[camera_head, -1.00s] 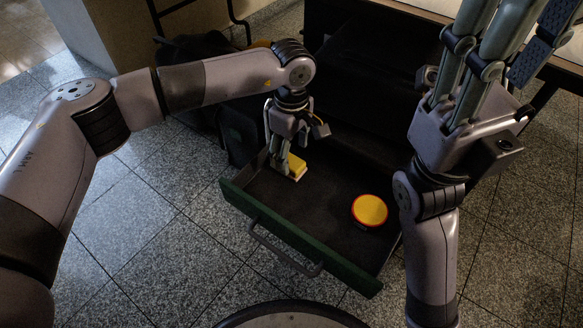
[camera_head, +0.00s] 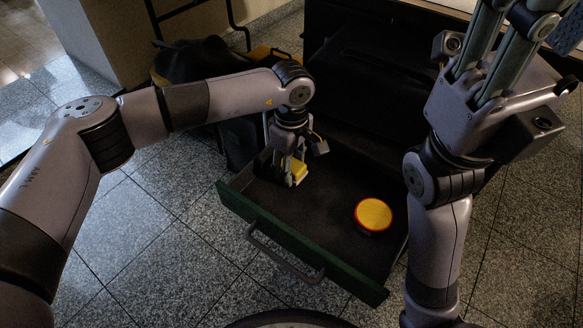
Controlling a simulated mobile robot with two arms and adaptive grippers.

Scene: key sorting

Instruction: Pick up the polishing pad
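A yellow block with a pale lower edge (camera_head: 299,171) sits low in the open drawer (camera_head: 262,222), at its left side. A round yellow disc with an orange-red rim (camera_head: 374,214) lies flat on the drawer floor to the right. I cannot tell for certain which is the polishing pad; the block looks like a pad. My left gripper (camera_head: 287,170) points down into the drawer, with its fingers right at the block. The fingers overlap the block's left part, and their grip is unclear. My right gripper (camera_head: 500,50) points up at the upper right, away from both; its fingertips are cut off.
The drawer's green front (camera_head: 290,240) has a metal handle (camera_head: 283,258). A dark bag (camera_head: 190,60) lies behind my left arm. The drawer floor between block and disc is clear.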

